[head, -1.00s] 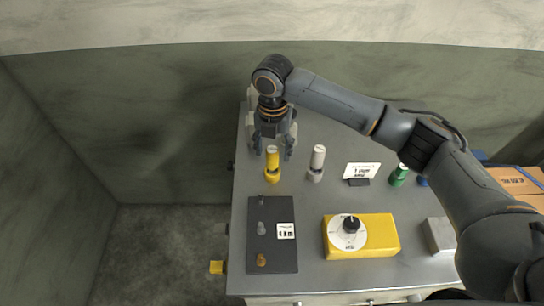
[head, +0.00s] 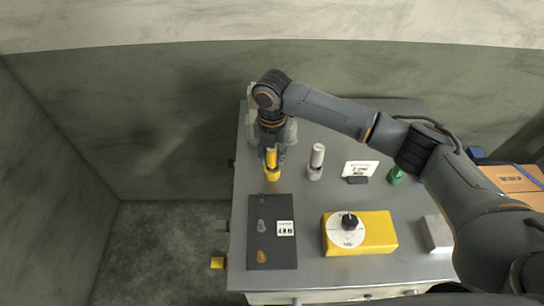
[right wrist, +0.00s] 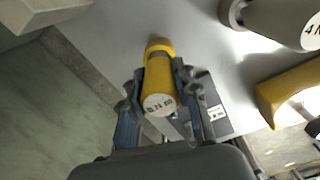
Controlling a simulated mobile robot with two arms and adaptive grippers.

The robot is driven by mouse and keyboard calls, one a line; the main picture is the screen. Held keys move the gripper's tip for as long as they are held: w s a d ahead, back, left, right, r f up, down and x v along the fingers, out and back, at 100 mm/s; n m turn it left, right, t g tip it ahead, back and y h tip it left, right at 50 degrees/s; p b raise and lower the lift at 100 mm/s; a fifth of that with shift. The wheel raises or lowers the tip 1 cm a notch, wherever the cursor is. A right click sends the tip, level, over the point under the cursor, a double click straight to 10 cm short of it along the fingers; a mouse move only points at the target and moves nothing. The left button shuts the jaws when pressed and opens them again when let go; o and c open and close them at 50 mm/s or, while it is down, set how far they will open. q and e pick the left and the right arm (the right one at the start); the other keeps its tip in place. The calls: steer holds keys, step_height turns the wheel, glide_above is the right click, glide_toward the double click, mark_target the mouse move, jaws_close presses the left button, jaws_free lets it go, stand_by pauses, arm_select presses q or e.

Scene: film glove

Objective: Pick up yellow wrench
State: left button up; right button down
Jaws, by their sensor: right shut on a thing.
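The yellow wrench (head: 272,174) is a short upright yellow cylinder near the left edge of the grey table. In the right wrist view the yellow wrench (right wrist: 158,84) sits between the two fingers, its pale labelled end facing the camera. My right gripper (right wrist: 159,72) is shut on it, one finger on each side. In the head view the right gripper (head: 273,156) is at its upper part, partly hidden by my wrist. The wrench appears to stand on the table; I cannot tell whether it is lifted. My left gripper is not in view.
A white-grey wrench (head: 316,160) stands close to the right, a green one (head: 396,175) farther right. A small sign (head: 360,168) stands between them. In front are a dark mat (head: 282,255) and a yellow block with a dial (head: 376,231). A grey block (head: 438,234) is at right.

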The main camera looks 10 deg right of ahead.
steer(key=shift+r+b, duration=0.45)
steer(key=shift+r, duration=0.05)
step_height(320, 180, up, 2)
steer(key=shift+r+b, duration=0.1)
steer(key=shift+b, duration=0.55)
steer(key=s+a+r+b, duration=0.2)
steer(key=s+r, duration=0.8)
steer(key=s, duration=0.3)
steer(key=shift+s+a+b, duration=0.35)
steer(key=shift+a, duration=0.05)
